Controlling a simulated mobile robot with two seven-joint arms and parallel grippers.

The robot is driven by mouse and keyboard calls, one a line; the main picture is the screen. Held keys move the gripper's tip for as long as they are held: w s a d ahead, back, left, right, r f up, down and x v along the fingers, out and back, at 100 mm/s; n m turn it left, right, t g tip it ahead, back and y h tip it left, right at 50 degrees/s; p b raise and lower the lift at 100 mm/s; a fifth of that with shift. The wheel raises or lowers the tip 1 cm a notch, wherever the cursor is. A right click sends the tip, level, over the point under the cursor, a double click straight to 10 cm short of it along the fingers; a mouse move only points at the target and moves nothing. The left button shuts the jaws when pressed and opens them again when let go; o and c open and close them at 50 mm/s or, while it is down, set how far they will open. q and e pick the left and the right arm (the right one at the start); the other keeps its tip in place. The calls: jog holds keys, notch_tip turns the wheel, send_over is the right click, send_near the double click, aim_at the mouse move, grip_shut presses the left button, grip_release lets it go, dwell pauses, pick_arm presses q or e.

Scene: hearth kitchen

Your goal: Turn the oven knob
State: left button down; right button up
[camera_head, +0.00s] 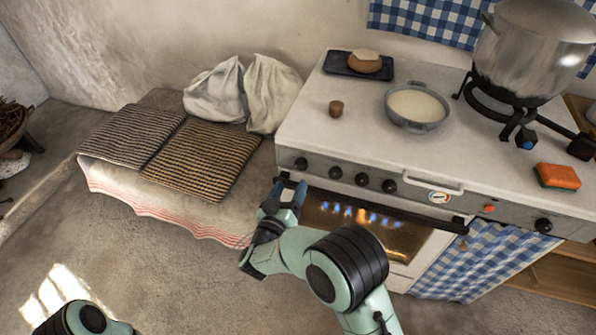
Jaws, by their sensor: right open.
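A white oven (415,166) stands at the right with a row of several dark round knobs along its front panel. The leftmost knob (301,164) is at the panel's left end, and another knob (336,172) is to its right. One more dark knob (543,225) is near the panel's right end. My right gripper (287,190) is open and empty, just below the leftmost knob, beside the left end of the dark oven door handle (380,203). I cannot tell whether it touches the handle. My left gripper is out of view; only part of that arm shows at bottom left.
Flames show in the oven window (365,222). A cushioned bench (180,150) stands left. Floor between is clear.

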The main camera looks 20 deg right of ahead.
aim_at(299, 167)
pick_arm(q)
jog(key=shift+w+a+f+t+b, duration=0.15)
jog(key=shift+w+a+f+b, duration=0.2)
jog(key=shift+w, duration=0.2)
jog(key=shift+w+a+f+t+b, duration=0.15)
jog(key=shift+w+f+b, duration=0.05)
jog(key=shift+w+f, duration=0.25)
pick_arm(e)
jog(key=x, duration=0.8)
jog(key=shift+s, duration=0.1)
jog(key=c, duration=1.1)
